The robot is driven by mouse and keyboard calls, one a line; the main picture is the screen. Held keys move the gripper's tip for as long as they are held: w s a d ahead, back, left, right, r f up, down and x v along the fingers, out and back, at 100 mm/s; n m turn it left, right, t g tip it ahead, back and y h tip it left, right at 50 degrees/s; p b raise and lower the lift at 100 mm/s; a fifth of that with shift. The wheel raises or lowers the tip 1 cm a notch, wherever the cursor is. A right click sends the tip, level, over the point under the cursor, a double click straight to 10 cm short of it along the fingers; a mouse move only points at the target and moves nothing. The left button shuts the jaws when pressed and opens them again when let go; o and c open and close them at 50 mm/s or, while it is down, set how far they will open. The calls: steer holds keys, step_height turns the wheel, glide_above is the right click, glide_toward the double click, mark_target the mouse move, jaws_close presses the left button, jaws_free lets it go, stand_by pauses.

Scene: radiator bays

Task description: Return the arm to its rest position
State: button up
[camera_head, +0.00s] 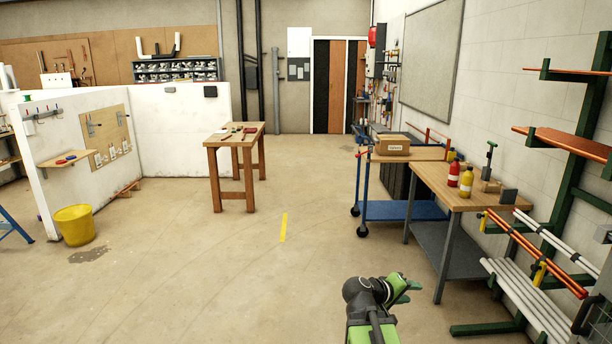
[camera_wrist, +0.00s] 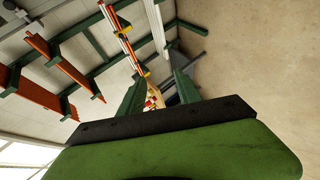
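My arm shows at the bottom of the head view, a green and black arm raised over the floor and bent towards the right. My gripper (camera_head: 409,290) points right, towards the workbench and the pipe rack. In the wrist view, the two dark green fingers of my gripper (camera_wrist: 160,82) stand apart with nothing held between them. The red and yellow bottles show small and far off in the gap. The wrist picture is strongly tilted. The lower part of my arm is cut off by the frame edge.
At right stand a wooden workbench (camera_head: 447,188) with bottles (camera_head: 466,183), a blue trolley (camera_head: 399,211) with a cardboard box (camera_head: 392,144), and a green rack (camera_head: 577,130) with pipes. A wooden table (camera_head: 235,140) and yellow bucket (camera_head: 75,225) stand further left. The middle floor is clear.

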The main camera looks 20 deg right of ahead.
steer(key=s+a+f+g+y, duration=0.1)
steer(key=a+f+y, duration=0.2)
steer(key=a, duration=0.7)
steer(key=s+a+f+g+y, duration=0.1)
steer(key=a+f+y, duration=0.3)
steer(key=a, duration=0.7)
steer(key=s+a+f+g+y+p, duration=0.1)
steer(key=s+a+f+y, duration=0.2)
steer(key=a, duration=0.8)
steer(key=shift+s+f+g+y, duration=0.3)
steer(key=shift+f+y, duration=0.35)
steer(key=shift+y, duration=0.35)
steer(key=shift+a, duration=0.1)
